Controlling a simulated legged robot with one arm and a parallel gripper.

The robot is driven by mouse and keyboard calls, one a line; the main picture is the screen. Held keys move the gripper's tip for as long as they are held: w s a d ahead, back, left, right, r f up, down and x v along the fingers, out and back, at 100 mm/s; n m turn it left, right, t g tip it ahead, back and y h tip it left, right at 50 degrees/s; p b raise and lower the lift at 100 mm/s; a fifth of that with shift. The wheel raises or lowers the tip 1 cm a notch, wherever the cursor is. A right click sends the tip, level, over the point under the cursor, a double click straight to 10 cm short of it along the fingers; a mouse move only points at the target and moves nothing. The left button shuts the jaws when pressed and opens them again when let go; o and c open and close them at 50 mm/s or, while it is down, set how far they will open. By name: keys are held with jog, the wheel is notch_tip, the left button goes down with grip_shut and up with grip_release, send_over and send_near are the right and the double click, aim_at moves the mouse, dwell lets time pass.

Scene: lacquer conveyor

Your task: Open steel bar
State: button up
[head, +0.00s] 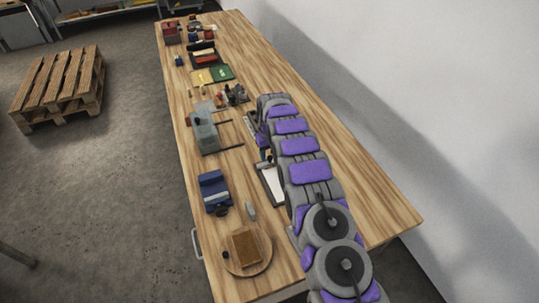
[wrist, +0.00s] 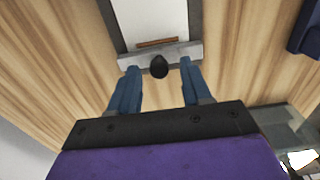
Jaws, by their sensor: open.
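A grey steel bar (wrist: 188,50) lies across the near end of a white board with a grey border (wrist: 150,18) in the wrist view. A round black knob (wrist: 159,67) sits at the middle of the bar, and a thin brown strip lies just beyond it. My gripper (wrist: 160,72) is open, with one blue finger on each side of the knob; gaps show between the fingers and the knob. Whether the fingertips touch the bar I cannot tell. In the head view, the white board (head: 272,185) lies on the table beside my arm, which hides part of it.
The wooden table (head: 345,190) is clear on its right side, near the wall. Left of the board are a grey machine (head: 204,133), a blue box (head: 214,190) and a round wooden board (head: 262,265) carrying a brown block. Several small items stand farther back. A pallet (head: 62,85) lies on the floor.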

jog(key=shift+f, duration=0.15)
jog(key=shift+c, duration=0.2)
grip_shut()
dwell(0.4)
